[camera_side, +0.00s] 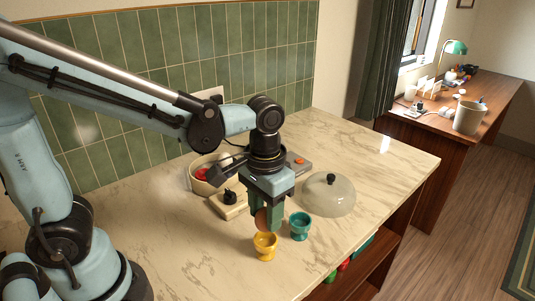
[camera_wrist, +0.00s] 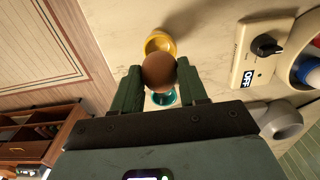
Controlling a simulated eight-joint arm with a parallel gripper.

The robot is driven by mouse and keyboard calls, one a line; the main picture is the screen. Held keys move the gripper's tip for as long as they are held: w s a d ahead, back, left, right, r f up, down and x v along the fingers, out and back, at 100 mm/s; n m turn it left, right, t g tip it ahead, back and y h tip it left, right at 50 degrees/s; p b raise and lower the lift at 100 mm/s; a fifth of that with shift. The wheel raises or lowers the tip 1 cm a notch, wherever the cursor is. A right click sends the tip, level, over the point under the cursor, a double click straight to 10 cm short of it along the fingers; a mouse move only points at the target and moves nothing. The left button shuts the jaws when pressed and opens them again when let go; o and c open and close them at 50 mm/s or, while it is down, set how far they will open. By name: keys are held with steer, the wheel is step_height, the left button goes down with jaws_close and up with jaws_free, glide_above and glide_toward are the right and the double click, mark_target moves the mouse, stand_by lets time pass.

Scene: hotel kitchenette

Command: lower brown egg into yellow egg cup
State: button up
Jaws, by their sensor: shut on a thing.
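My gripper (camera_side: 267,214) is shut on the brown egg (camera_side: 261,220), with a green finger on each side of it. The egg also shows between the fingertips in the wrist view (camera_wrist: 159,72). The yellow egg cup (camera_side: 265,246) stands on the counter, and the egg is right above or at its rim in the side view. In the wrist view the yellow cup (camera_wrist: 160,42) shows just beyond the egg, partly covered by it. I cannot tell whether the egg touches the cup. The inside of the cup is mostly hidden.
A teal egg cup (camera_side: 300,226) stands close to the right of the yellow one. A glass dome lid (camera_side: 329,195) lies behind it. A cooker with a black knob (camera_wrist: 266,46) and a bowl (camera_side: 204,180) with red things stand behind my gripper. The counter's front left is clear.

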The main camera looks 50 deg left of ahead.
mark_target(265, 208)
steer(key=o, duration=0.8)
steer(key=shift+r, duration=0.1)
step_height(265, 208, up, 12)
steer(key=a+f+t, duration=0.4)
steer(key=a+f, duration=0.1)
steer(key=s+a+f+t, duration=0.1)
steer(key=a+f+t, duration=0.2)
steer(key=shift+s+a, duration=0.1)
steer(key=shift+a, duration=0.15)
